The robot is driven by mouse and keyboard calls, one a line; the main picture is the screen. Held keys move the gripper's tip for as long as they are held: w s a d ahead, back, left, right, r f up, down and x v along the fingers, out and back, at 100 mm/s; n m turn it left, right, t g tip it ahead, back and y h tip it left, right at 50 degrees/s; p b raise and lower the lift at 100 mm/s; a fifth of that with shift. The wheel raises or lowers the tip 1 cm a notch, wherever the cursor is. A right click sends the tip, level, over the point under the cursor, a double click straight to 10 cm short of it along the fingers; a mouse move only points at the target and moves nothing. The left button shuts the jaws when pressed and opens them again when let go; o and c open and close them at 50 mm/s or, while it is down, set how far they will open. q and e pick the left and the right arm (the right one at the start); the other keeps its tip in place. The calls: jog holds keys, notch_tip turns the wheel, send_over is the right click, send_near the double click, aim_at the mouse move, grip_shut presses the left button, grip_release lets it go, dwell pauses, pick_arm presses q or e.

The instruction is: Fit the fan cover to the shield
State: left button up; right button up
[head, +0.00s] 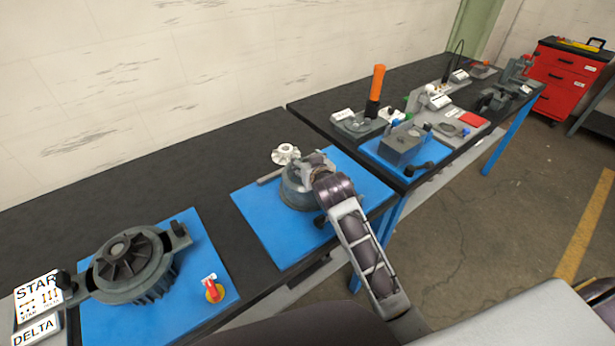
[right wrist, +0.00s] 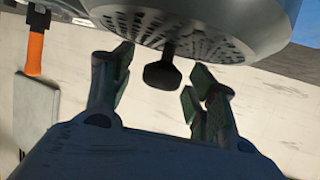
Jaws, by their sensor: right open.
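A grey round fan cover (head: 291,196) sits on the middle blue mat, partly hidden behind my right arm. In the right wrist view the perforated face of the fan cover (right wrist: 205,30) fills the top, with a black knob (right wrist: 162,72) standing out from it. My right gripper (right wrist: 157,85) is open, its two fingers on either side of the knob with gaps visible. In the head view the right gripper (head: 317,165) is over the fan cover. What looks like the shield, a dark finned housing (head: 140,285) with a fan (head: 122,256), is on the left blue mat. My left gripper is not in view.
A red-and-yellow switch (head: 213,289) stands right of the housing, and STAR and DELTA signs (head: 38,300) stand left of it. A light flanged part (head: 286,153) lies behind the fan cover. Tools and fixtures crowd the farther bench; bare black bench (head: 190,180) separates the mats.

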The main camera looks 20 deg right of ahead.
dwell(0.3)
grip_shut()
jog(key=shift+r, duration=0.1)
